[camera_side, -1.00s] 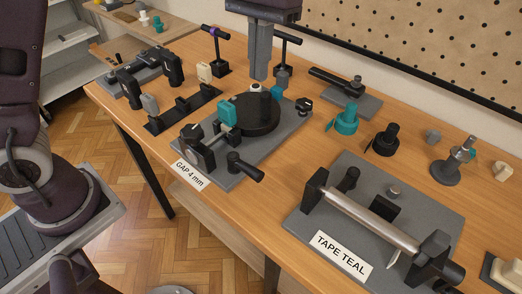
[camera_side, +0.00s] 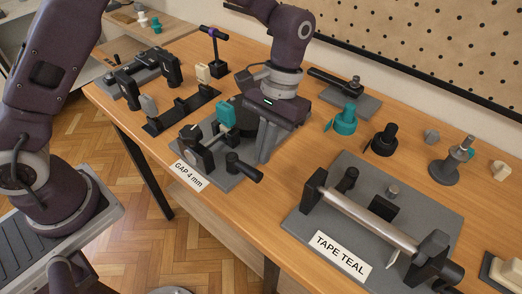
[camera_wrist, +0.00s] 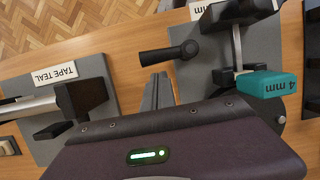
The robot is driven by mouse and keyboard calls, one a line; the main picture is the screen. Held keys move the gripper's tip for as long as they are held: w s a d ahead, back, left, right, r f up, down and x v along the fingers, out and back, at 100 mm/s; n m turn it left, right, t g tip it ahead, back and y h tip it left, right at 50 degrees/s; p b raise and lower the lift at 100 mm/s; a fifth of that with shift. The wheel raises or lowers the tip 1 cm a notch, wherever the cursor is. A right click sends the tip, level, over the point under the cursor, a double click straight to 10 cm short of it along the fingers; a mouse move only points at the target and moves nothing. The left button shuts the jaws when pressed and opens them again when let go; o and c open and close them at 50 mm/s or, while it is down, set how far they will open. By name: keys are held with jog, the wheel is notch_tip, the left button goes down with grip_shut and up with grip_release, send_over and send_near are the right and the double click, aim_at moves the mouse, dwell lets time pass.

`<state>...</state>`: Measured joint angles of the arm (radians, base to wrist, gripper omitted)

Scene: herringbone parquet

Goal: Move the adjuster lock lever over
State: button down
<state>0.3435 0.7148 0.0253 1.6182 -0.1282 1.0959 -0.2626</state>
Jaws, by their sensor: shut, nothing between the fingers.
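The gap fixture is a grey plate (camera_side: 222,181) with a "GAP 4 mm" label (camera_side: 188,176), a black block (camera_side: 198,152) and a teal block (camera_side: 226,117), which reads "4 mm" in the wrist view (camera_wrist: 265,84). The black lever (camera_side: 245,168) at the plate's front corner looks like the lock lever; its handle points right, past the plate edge. In the wrist view the lever (camera_wrist: 167,53) points left. My gripper (camera_side: 264,158) is shut and empty, low beside the handle on its back side. In the wrist view its fingertips (camera_wrist: 158,77) show a small gap from the handle.
The tape fixture (camera_side: 440,215) with a silver roller (camera_side: 370,219) and "TAPE TEAL" label (camera_side: 341,256) stands to the right. A teal knob piece (camera_side: 345,121) and black knob piece (camera_side: 384,141) stand behind. Bare wood lies between the two fixtures.

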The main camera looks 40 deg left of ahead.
aim_at(250, 174)
jog(key=shift+s+f, duration=0.1)
jog(key=shift+s, duration=0.4)
jog(key=shift+s+d, duration=0.1)
